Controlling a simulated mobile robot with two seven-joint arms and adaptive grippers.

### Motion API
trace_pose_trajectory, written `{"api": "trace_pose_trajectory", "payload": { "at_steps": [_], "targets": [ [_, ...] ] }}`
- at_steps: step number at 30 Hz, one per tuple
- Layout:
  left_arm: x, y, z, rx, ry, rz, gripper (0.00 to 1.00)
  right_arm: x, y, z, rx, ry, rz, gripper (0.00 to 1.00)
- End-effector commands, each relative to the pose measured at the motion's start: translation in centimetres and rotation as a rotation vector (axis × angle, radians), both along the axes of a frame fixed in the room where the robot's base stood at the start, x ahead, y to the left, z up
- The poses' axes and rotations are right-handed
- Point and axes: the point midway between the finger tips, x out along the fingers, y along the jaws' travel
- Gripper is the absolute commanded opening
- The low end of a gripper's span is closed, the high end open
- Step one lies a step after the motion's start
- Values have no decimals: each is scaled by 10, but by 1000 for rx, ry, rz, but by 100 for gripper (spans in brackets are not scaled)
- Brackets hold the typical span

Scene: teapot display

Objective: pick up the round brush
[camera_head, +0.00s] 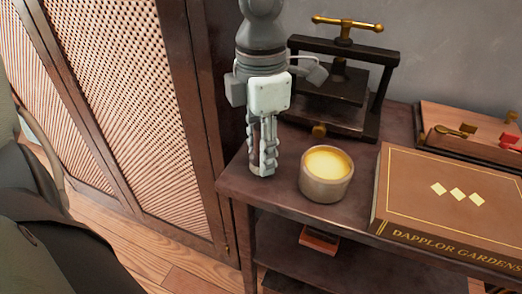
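I cannot make out a round brush in the head view. My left gripper (262,165) comes down over the left end of the dark wooden table (240,190), fingers pointing down. Its fingertips are close to the tabletop, left of a round pot with pale yellow contents (327,192) and apart from it. The fingers overlap from this angle, so I cannot tell whether they are open or shut, and no held thing can be made out. My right gripper is not in view.
A dark press with a brass handle (347,24) stands behind the pot. A brown box marked "DAPPLOR GARDENS" (450,205) lies to the right, with a wooden tray (440,118) behind it. A lattice-door cabinet (205,130) stands left. A small reddish box (319,240) sits on the lower shelf.

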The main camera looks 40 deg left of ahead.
Motion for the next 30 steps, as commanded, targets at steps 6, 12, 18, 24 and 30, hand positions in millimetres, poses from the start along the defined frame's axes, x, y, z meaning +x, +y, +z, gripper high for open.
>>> {"api": "trace_pose_trajectory", "payload": {
  "at_steps": [6,12,18,24,30],
  "targets": [
    [0,0,0,0,0,0,4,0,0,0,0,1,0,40],
    [0,0,1,-1,-1,0,4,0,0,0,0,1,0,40],
    [1,0,26,-1,-6,1,4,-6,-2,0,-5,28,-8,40],
    [2,0,68,1,-6,1,4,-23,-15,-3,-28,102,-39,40],
    [1,0,94,1,-3,0,4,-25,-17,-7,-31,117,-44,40]
  ]
}}
